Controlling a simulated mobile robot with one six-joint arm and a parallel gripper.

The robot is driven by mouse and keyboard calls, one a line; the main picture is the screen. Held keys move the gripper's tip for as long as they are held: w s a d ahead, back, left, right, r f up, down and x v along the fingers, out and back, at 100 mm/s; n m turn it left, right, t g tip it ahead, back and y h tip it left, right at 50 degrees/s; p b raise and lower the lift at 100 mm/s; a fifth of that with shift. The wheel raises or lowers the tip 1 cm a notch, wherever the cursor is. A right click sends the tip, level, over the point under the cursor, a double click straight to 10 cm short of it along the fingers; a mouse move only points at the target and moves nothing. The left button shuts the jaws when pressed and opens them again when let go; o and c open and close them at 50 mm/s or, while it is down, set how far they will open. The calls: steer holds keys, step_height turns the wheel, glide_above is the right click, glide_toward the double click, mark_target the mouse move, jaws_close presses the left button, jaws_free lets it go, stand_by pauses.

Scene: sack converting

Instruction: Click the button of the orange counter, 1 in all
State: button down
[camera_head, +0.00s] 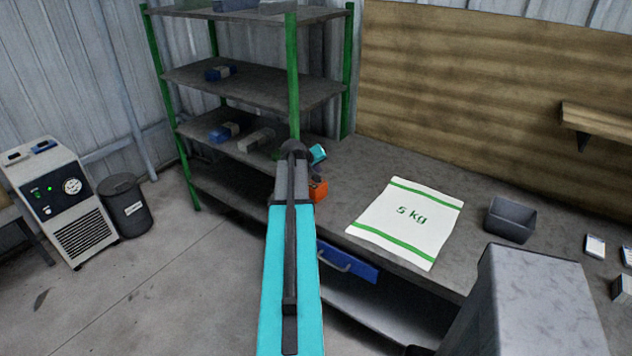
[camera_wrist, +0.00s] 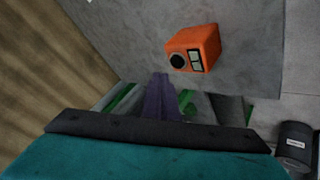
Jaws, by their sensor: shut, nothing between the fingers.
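The orange counter (camera_head: 318,189) stands on the left end of the workbench, partly hidden behind my arm in the head view. In the wrist view the orange counter (camera_wrist: 204,43) shows a round black button (camera_wrist: 178,61) and small pale display windows beside it. My gripper (camera_wrist: 160,77) is shut and empty, its dark fingers pointing toward the counter. The fingertips appear below and left of the button in the wrist view, apart from it; the exact gap is hard to judge.
A white 5 kg sack (camera_head: 408,220) lies on the workbench (camera_head: 376,164), with a grey bin (camera_head: 511,220) to its right. A green-posted shelf (camera_head: 293,75) stands close behind my arm. A blue drawer (camera_head: 347,263) sits under the bench edge.

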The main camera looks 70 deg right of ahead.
steer(key=shift+r+p, duration=0.75)
steer(key=shift+r, duration=1.15)
